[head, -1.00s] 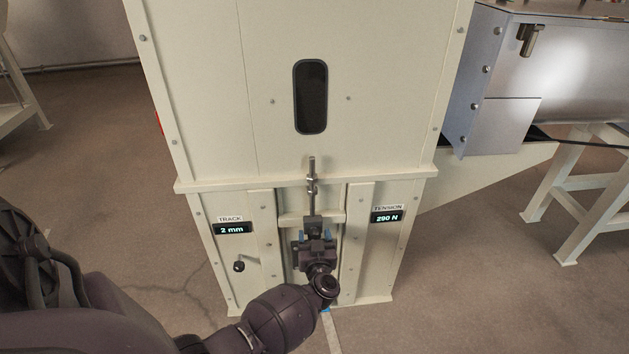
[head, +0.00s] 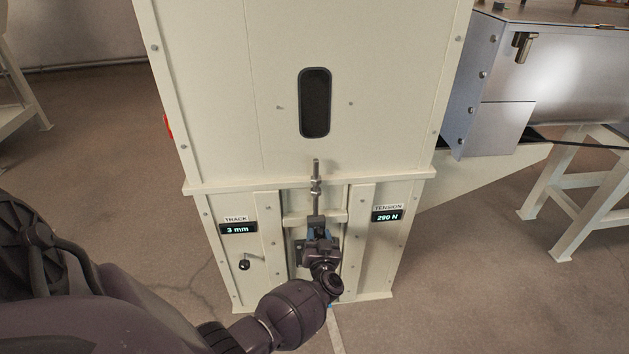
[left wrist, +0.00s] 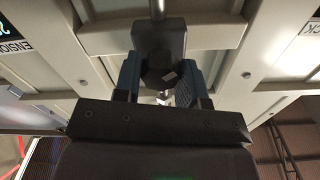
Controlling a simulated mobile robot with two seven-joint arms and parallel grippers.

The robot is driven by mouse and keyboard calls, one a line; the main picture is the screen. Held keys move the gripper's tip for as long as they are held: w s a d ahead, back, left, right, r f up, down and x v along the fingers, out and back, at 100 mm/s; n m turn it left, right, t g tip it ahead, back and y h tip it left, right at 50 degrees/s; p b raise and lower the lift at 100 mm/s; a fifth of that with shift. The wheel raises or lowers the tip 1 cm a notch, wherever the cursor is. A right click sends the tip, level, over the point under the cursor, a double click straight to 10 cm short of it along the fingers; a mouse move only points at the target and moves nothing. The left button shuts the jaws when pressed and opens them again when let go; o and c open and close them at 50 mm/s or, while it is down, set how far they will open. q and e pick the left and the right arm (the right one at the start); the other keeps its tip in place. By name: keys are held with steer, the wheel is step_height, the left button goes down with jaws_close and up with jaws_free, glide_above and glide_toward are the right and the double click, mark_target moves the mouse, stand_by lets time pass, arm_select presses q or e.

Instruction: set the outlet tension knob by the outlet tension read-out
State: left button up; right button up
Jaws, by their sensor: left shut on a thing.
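The tension read-out (head: 387,216) on the cream cabinet shows 290 N. My left gripper (head: 318,236) is at the recess low on the cabinet front, below the threaded rod (head: 316,178). In the left wrist view its blue-padded fingers (left wrist: 160,78) are shut on a dark knob (left wrist: 160,66) at the end of the rod. A pale mark shows on the knob's face. In the head view the gripper mostly hides the knob. My right gripper is in neither view.
The track read-out (head: 238,229) shows 3 mm, with a small black crank (head: 244,264) below it. A cross bar (head: 314,217) spans the recess. A steel trough (head: 560,80) on cream legs stands at the right. Floor is clear at the lower right.

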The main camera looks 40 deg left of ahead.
arm_select(q)
steer(key=shift+r+m, duration=0.2)
steer(key=shift+m, duration=0.3)
steer(key=shift+f, duration=0.2)
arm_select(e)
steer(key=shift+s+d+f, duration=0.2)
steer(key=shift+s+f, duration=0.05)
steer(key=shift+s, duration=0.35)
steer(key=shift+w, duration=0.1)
arm_select(q)
steer(key=o, duration=0.9)
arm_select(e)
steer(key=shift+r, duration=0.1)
arm_select(q)
steer(key=shift+s+d+p, duration=0.1)
steer(key=shift+p, duration=0.2)
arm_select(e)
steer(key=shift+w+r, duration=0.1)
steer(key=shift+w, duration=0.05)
arm_select(q)
steer(key=shift+s+d, duration=0.15)
steer(key=shift+d, duration=0.1)
steer(key=shift+p+v, duration=1.25)
steer(key=shift+v, duration=3.75)
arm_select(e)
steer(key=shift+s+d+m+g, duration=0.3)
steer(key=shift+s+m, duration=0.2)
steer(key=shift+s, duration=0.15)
